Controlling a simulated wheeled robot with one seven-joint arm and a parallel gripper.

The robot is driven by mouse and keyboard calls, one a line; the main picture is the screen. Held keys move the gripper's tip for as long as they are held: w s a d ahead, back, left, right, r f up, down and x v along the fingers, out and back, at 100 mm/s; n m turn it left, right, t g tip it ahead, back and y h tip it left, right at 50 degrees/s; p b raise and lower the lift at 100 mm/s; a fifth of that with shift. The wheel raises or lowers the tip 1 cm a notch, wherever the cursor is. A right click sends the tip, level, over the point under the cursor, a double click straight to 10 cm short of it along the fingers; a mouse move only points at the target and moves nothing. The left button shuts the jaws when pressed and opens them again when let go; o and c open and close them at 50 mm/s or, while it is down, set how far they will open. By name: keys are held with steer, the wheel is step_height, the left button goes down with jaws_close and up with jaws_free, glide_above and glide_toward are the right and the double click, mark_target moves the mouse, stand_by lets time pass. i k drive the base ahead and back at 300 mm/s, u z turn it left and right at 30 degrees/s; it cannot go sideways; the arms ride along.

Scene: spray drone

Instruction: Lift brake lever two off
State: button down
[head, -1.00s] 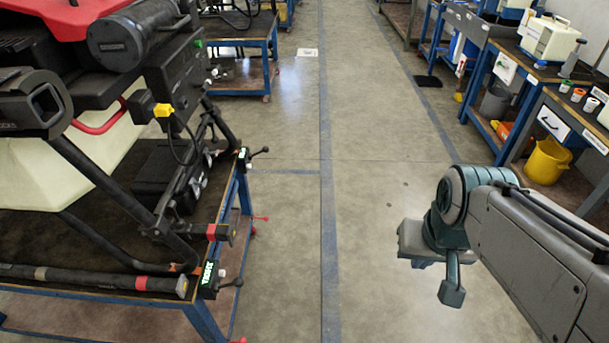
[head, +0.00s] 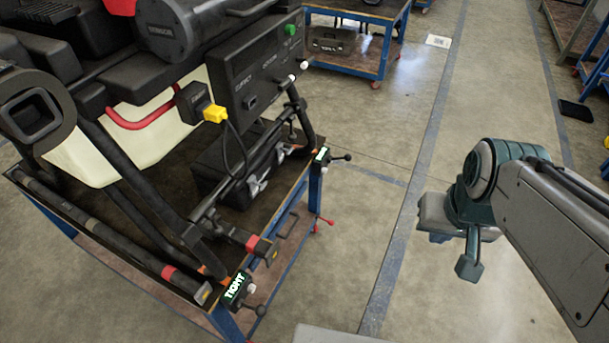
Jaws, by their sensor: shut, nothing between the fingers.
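A blue-framed cart (head: 288,232) carries the drone. A red lever (head: 325,221) sticks out low by the cart's far right leg; it looks like a wheel brake lever, but no number shows on it. The cart's near wheels are hidden.
The drone (head: 150,130) with its dark frame and cream tank fills the left. Another blue cart (head: 385,40) stands at the back, with a dark case on its lower shelf. The floor (head: 365,260) between the cart and my arm is clear.

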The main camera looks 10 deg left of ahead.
mark_target(330, 222)
steer(key=u, duration=0.3)
steer(key=i, duration=0.35)
steer(key=u, duration=1.8)
steer(key=k, duration=0.85)
steer(key=z, duration=1.85)
steer(key=i, duration=0.5)
steer(key=u, duration=0.05)
